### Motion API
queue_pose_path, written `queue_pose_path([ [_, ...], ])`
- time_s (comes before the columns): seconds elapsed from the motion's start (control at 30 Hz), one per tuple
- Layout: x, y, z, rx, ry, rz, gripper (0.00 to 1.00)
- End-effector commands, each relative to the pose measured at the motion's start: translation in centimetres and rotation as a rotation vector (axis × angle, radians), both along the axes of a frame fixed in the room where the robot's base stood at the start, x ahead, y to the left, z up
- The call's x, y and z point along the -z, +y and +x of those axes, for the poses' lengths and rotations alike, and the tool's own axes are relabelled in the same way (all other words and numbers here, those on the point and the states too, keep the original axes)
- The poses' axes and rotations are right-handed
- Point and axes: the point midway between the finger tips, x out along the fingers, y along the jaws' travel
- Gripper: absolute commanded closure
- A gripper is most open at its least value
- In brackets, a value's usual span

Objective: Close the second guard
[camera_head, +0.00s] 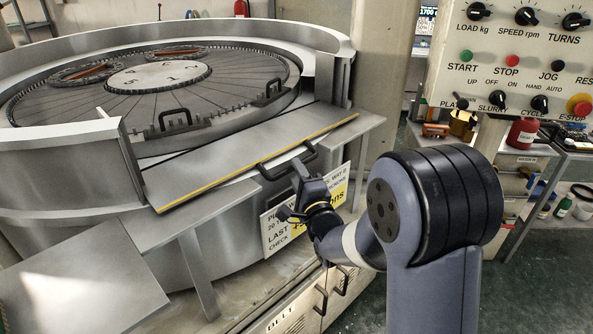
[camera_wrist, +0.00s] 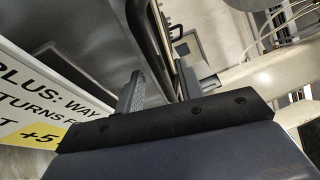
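A flat grey guard panel (camera_head: 250,150) with a yellow front edge lies lowered across the gap in the lapping machine's rim wall. A black bar handle (camera_head: 287,160) sticks out from its front edge. My gripper (camera_head: 297,190) is just in front of and below this handle. Its two fingers stand apart in the wrist view (camera_wrist: 162,82), so it is open. A dark edge passes beyond the fingers there; I cannot tell whether the handle lies between them. Which panel counts as the second guard is not marked.
The curved rim wall (camera_head: 60,170) flanks the gap. A round lapping plate (camera_head: 100,115) with black handles lies behind. A sign (camera_head: 285,228) hangs below the panel. Another grey plate (camera_head: 80,285) is at lower left. A control panel (camera_head: 515,75) stands at right, above a cluttered bench.

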Motion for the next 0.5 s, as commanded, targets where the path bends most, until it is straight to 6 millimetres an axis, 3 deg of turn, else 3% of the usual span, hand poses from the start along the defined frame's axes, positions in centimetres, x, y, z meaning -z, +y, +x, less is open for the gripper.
queue_pose_path([
  [0.37,-0.04,0.24,0.49,0.000,0.001,0.000,0.64],
  [0.5,-0.05,0.22,0.48,0.000,0.001,0.000,0.75],
])
